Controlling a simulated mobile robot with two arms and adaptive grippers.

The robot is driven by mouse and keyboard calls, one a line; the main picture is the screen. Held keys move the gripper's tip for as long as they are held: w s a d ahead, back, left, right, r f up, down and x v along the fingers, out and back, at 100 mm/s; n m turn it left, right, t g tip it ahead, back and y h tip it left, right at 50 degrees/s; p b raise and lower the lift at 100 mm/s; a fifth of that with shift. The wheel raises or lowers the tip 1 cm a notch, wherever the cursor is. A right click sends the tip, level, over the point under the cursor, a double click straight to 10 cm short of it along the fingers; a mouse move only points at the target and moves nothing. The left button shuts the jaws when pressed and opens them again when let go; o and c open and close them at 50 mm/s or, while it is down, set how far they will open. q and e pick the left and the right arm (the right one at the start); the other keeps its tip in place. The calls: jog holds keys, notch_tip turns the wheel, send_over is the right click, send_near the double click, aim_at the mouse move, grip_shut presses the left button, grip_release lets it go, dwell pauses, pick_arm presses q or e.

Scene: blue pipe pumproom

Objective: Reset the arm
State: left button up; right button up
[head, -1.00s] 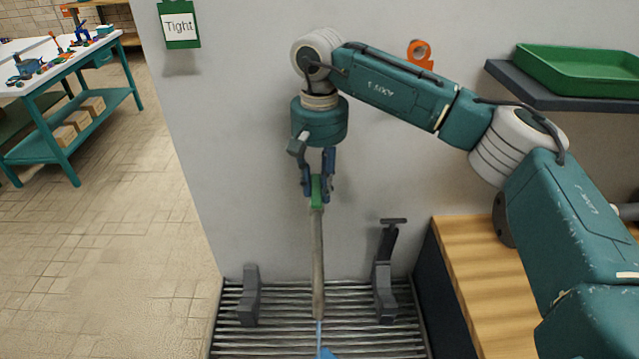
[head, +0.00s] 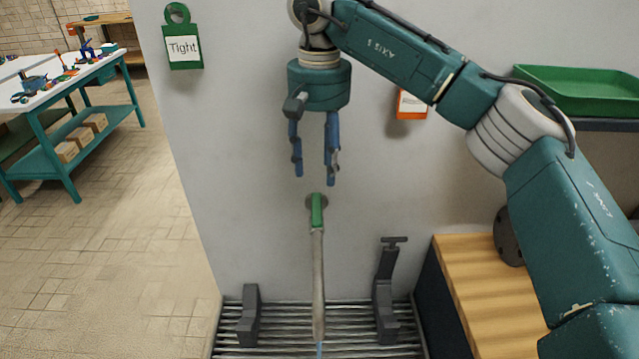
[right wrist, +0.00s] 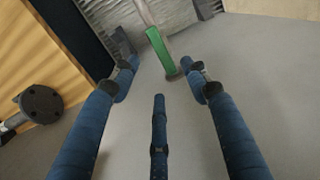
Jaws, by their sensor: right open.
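My right gripper (head: 315,180) hangs fingers down in front of the grey wall in the head view. Its blue fingers are spread and empty. In the right wrist view, the green handle (right wrist: 160,50) shows beyond and between the open fingers (right wrist: 165,85). My left gripper is not in view.
Two dark grey brackets (head: 249,315) (head: 386,300) stand either side of the bar over a slatted metal grate (head: 285,338). A green "Tight" tag (head: 183,48) and an orange tag (head: 411,106) hang on the wall. A green tray (head: 580,92) and wooden bench (head: 480,290) are at right.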

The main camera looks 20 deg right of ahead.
jog(key=shift+r, duration=0.95)
